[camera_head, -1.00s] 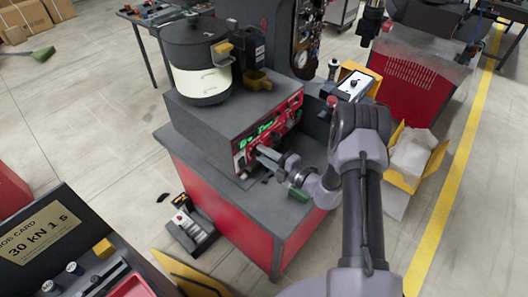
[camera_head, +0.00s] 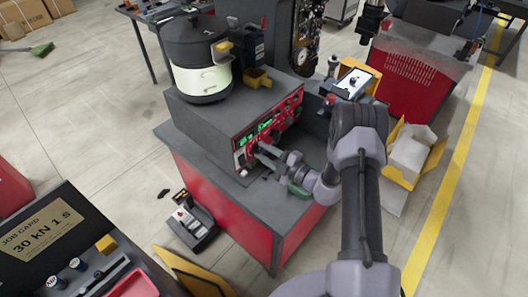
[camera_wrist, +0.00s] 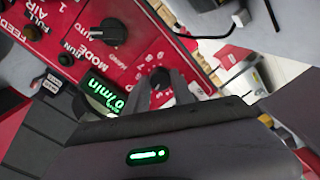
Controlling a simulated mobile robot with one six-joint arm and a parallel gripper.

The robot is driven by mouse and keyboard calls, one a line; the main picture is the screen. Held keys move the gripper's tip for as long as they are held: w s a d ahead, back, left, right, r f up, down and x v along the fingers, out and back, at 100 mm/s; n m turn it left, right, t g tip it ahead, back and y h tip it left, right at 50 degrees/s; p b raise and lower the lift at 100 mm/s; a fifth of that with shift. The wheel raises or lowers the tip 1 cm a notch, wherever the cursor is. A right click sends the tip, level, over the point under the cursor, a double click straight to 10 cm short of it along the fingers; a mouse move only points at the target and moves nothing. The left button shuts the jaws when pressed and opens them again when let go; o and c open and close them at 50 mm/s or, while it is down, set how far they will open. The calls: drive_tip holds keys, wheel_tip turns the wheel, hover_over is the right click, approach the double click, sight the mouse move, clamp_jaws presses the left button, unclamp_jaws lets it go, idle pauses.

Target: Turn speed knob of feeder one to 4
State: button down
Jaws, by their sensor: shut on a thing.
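The feeder is a dark box with a red front panel (camera_head: 283,112) carrying knobs and a green-lit display (camera_head: 257,129). In the wrist view the panel shows the labels FEEDER 1, RUN and MODE, and the display (camera_wrist: 103,92) reads "/min" with digits hard to read. The pointer's setting cannot be told.
A larger black MODE knob (camera_wrist: 113,32) sits close by on the panel. A pendant box (camera_head: 192,222) stands beside the bench.

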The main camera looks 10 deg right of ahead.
drive_tip(key=c, duration=1.1)
unclamp_jaws()
drive_tip(key=p+v, duration=0.1)
drive_tip(key=v, duration=1.6)
drive_tip(key=shift+s+d, duration=0.15)
drive_tip(key=shift+s, duration=0.05)
